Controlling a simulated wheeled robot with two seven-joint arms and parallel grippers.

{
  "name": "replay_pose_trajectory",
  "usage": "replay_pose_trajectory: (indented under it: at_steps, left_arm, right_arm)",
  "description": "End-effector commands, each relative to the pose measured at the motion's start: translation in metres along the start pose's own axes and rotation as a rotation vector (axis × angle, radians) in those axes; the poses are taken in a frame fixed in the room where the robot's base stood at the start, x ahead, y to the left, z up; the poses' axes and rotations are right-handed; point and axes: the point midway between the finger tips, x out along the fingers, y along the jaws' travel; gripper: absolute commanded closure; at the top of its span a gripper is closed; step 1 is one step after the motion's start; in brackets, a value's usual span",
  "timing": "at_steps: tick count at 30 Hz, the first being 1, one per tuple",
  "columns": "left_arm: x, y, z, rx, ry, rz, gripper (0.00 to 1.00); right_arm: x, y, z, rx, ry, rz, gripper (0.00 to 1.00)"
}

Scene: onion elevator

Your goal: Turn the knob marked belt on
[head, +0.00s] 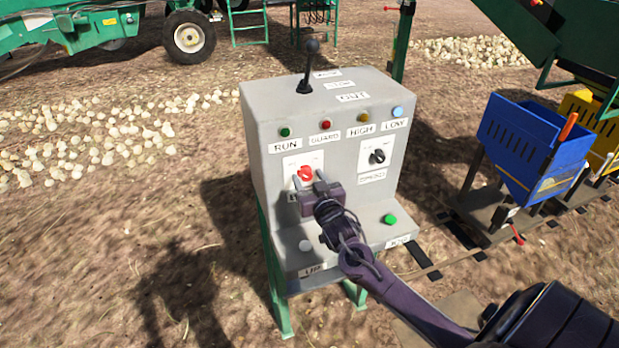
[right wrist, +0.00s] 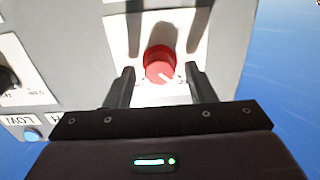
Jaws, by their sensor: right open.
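A grey control box (head: 262,100) stands on green legs. On its front face a red knob (head: 305,174) sits on a white plate at the left, and a black knob (head: 377,156) sits on another plate at the right. The label on the red knob's plate is hidden or too small to read. My right gripper (head: 308,182) is open in front of the red knob. In the right wrist view the red knob (right wrist: 160,64) lies between the two open fingers, with a gap on each side. My left gripper is not in view.
Several lamps line the box above labels such as RUN (head: 285,145). A black lever (head: 309,66) stands on top. A green button (head: 390,219) and a pale button (head: 305,245) are on the lower ledge. A blue bin (head: 530,145) stands at the right.

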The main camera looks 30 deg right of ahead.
Motion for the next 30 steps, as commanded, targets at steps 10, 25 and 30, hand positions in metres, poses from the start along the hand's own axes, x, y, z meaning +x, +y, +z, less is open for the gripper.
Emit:
replay_pose_trajectory:
  at_steps: [10, 25, 30]
  left_arm:
    - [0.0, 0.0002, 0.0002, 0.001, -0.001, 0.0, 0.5]
    - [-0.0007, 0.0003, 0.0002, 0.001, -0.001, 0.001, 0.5]
    - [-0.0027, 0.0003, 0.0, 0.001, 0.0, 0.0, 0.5]
  right_arm:
    - [0.0008, 0.0, 0.0007, 0.0, -0.001, 0.0, 0.62]
    - [0.0006, 0.0, 0.0005, 0.024, -0.002, 0.001, 0.95]
    - [0.0006, 0.0004, 0.0004, 0.092, -0.002, 0.002, 0.95]
